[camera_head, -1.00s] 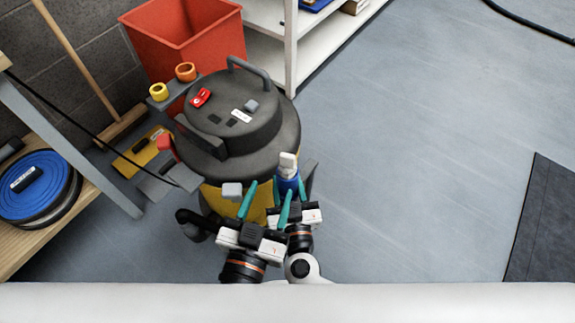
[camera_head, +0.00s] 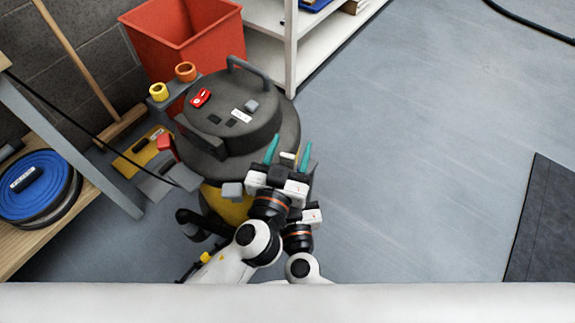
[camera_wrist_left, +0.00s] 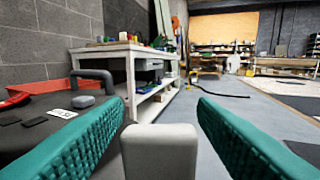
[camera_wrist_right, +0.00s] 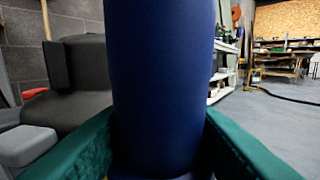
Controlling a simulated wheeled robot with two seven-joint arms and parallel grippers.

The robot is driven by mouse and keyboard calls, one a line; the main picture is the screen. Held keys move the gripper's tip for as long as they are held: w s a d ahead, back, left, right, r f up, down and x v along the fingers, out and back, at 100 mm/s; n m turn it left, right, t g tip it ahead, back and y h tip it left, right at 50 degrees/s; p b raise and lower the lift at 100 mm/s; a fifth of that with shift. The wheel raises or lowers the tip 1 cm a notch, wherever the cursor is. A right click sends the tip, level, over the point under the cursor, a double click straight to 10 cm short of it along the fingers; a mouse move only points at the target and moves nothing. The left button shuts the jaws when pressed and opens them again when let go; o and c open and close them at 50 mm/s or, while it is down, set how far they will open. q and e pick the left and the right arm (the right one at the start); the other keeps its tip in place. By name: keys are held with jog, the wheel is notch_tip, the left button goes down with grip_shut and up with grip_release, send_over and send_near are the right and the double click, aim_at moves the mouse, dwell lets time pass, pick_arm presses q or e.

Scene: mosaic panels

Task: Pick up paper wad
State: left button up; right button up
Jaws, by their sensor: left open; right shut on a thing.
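I see no paper wad in any view. My right gripper (camera_wrist_right: 158,125) is shut on a dark blue cylindrical bottle (camera_wrist_right: 165,65), which stands upright between its teal fingers in the right wrist view. In the head view my left arm hides most of the right gripper and the bottle's body. My left gripper (camera_head: 288,154) is open, with its teal fingers spread on either side of the bottle's pale top (camera_head: 289,159). In the left wrist view a pale grey block (camera_wrist_left: 160,150), apparently that top, sits between the open fingers with gaps on both sides.
A dark vacuum cleaner (camera_head: 205,150) with a yellow lower body stands beside both grippers. A red bin (camera_head: 180,50) and white shelving (camera_head: 292,40) are behind it. A blue cable reel (camera_head: 35,195) lies on a wooden shelf at left.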

pick_arm(q)
jog(key=c, duration=1)
jog(key=shift+c, duration=0.2)
notch_tip(320, 180, up, 16)
dwell(0.7)
pick_arm(e)
jog(key=o, duration=1.1)
jog(key=shift+o, duration=0.2)
